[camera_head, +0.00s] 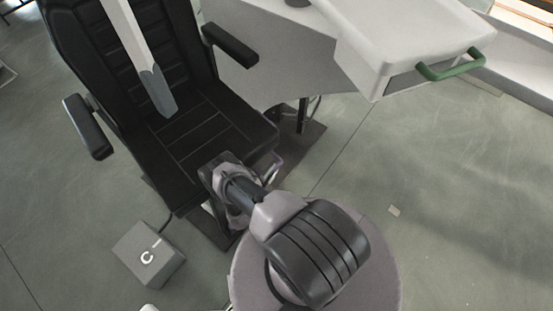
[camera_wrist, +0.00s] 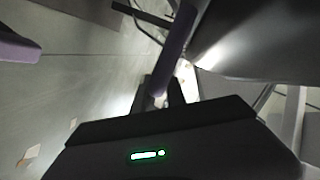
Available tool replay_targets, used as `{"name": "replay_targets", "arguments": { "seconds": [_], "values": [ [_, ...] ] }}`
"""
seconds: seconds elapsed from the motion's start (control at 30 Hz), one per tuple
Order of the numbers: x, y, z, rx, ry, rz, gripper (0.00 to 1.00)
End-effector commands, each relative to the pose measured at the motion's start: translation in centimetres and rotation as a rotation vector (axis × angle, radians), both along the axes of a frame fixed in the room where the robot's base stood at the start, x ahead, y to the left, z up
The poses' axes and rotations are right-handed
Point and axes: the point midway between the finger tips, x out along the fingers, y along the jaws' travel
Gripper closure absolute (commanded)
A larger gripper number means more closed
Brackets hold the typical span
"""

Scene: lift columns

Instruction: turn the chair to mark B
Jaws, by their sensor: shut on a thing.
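The black chair (camera_head: 200,135) has a ribbed back, a padded seat and two armrests. It stands at the upper left in the head view. My gripper (camera_wrist: 163,95) is shut on the end of a purple bar (camera_wrist: 177,48) in the wrist view. In the head view a thin purplish bar (camera_head: 276,168) shows at the seat's front corner, beside my wrist. My fingertips are hidden there by my own wrist. A grey box (camera_head: 150,254) with a white C-like sign stands on the floor by the chair. I cannot make out a mark B.
A white tray-like unit (camera_head: 400,35) with a green handle (camera_head: 450,66) stands at the upper right, close to the chair's right armrest. The floor at the right is mostly clear.

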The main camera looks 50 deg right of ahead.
Motion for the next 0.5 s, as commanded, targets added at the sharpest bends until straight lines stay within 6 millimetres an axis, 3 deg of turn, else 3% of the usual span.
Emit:
{"name": "replay_targets", "arguments": {
  "seconds": [0.1, 0.2, 0.5],
  "values": [
    [-0.3, 2.1, 0.1, -0.001, -0.004, -0.051, 1.00],
    [-0.7, 3.0, 0.1, 0.001, -0.006, -0.079, 1.00],
    [-0.9, 3.1, 0.1, 0.002, -0.006, -0.090, 1.00]
  ]
}}
